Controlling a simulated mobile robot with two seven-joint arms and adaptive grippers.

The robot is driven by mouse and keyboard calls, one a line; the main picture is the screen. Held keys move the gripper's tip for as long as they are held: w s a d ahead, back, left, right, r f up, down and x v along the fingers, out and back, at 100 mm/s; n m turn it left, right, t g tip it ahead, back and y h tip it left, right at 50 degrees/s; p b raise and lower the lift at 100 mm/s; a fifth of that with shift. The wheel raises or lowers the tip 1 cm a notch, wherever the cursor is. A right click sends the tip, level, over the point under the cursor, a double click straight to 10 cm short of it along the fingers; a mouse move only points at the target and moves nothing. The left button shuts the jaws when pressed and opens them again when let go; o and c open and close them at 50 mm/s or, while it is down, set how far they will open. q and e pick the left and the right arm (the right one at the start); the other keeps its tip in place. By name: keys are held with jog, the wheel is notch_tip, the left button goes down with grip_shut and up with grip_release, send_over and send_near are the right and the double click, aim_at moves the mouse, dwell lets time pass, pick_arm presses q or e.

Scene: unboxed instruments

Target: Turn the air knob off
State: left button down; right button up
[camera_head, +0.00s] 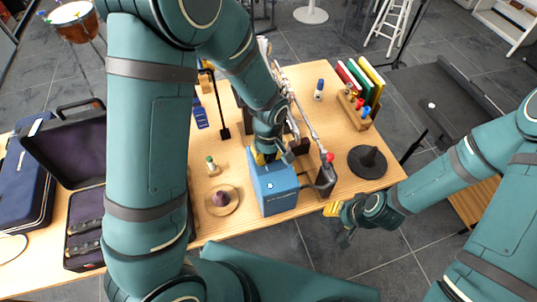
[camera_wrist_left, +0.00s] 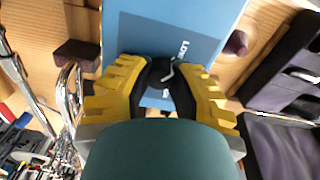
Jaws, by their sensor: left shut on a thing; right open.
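A blue box-shaped device (camera_head: 276,192) stands near the front edge of the wooden table, with white lettering on it; it also fills the top middle of the left wrist view (camera_wrist_left: 190,18). A dark round knob (camera_wrist_left: 162,72) with a white mark sits on its grey panel. My left gripper (camera_head: 263,157) comes down onto the top of the device. In the left wrist view its yellow-and-black fingers (camera_wrist_left: 164,82) are shut on the knob and hide its sides. My right gripper (camera_head: 338,224) is open and empty, in front of the table edge, right of the device.
A dark block with a red top (camera_head: 327,175) and metal rods stands close right of the device. A round wooden plate (camera_head: 216,208) with a purple object is at left. An open case (camera_head: 85,228) lies far left.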

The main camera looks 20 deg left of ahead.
aim_at(268, 156)
pick_arm(q)
jog(key=m+b, duration=0.1)
jog(key=m, duration=0.4)
jog(key=shift+m+b, duration=0.45)
jog(key=shift+m, duration=2.05)
jog(key=c, duration=0.8)
grip_release()
jog(key=shift+o, duration=0.2)
notch_tip(268, 156, up, 12)
jog(key=shift+s+f, duration=0.1)
